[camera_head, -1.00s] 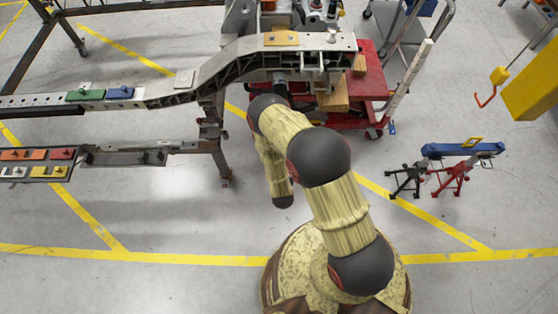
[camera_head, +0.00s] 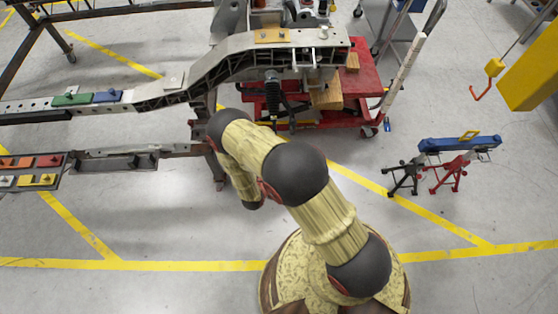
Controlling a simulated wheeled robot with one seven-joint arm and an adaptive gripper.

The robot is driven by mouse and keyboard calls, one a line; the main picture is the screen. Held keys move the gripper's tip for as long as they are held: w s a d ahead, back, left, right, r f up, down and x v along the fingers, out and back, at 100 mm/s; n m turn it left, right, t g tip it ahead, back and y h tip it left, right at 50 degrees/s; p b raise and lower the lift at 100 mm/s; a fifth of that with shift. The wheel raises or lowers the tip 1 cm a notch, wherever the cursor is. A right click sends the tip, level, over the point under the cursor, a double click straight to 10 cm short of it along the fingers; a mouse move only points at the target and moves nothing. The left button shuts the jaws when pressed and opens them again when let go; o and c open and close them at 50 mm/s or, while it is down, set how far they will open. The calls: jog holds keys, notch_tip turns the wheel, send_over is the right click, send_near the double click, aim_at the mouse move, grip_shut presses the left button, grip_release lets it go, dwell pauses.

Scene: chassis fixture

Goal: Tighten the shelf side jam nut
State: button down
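The shelf is probably the low plate (camera_head: 70,176) at the left of the fixture. It carries small orange (camera_head: 8,163), red (camera_head: 48,160) and yellow (camera_head: 40,180) blocks with dark knobs, plus pale ones. A dark bracket (camera_head: 120,163) sits just right of them on the same rail. I cannot make out which small part is the jam nut. My arm is bent over the floor in front of the fixture, its dark lower end right of the bracket and clear of the blocks in the picture. My gripper does not show.
A long grey chassis rail (camera_head: 200,82) runs above the shelf, with green (camera_head: 72,99), blue (camera_head: 107,97) and tan (camera_head: 271,35) blocks. A red cart (camera_head: 362,85) stands behind. Black and red stands (camera_head: 448,172) hold a blue bar (camera_head: 460,143) at right. The front floor is clear.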

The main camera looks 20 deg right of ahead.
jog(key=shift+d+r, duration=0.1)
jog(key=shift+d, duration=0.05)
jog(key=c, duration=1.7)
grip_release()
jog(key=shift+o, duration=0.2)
